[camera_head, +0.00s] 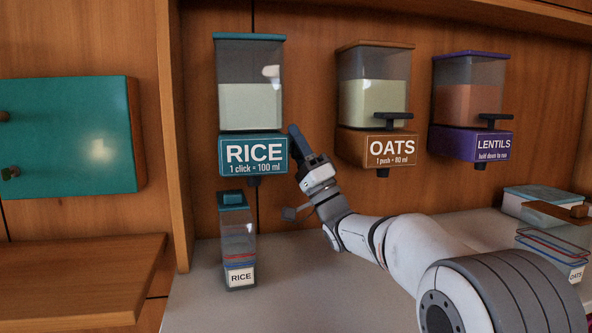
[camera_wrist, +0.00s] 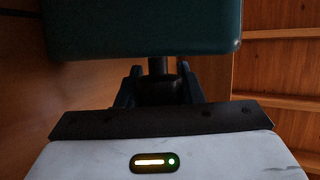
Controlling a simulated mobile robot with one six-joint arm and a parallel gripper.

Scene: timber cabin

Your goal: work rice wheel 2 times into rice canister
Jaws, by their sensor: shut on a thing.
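The rice dispenser (camera_head: 252,155) is a clear bin on a teal base marked "RICE, 1 click = 100 ml", about half full of pale grain. My gripper (camera_head: 294,134) is at the right side of that base. In the wrist view my gripper (camera_wrist: 158,90) is shut on the rice wheel (camera_wrist: 157,67), dark, on a short shaft by the teal base; the fingers hide most of it. The rice canister (camera_head: 238,245), clear with a teal top, red and blue lines and a RICE label, stands upright on the counter below the dispenser. I cannot tell whether its top is open.
Oats (camera_head: 376,148) and lentils (camera_head: 470,142) dispensers, with dark levers, hang to the right. An oats canister (camera_head: 560,250) and a lidded box (camera_head: 545,197) sit at the counter's right. A teal cabinet (camera_head: 68,135) and wooden shelf (camera_head: 80,280) are left. Bare counter surrounds the rice canister.

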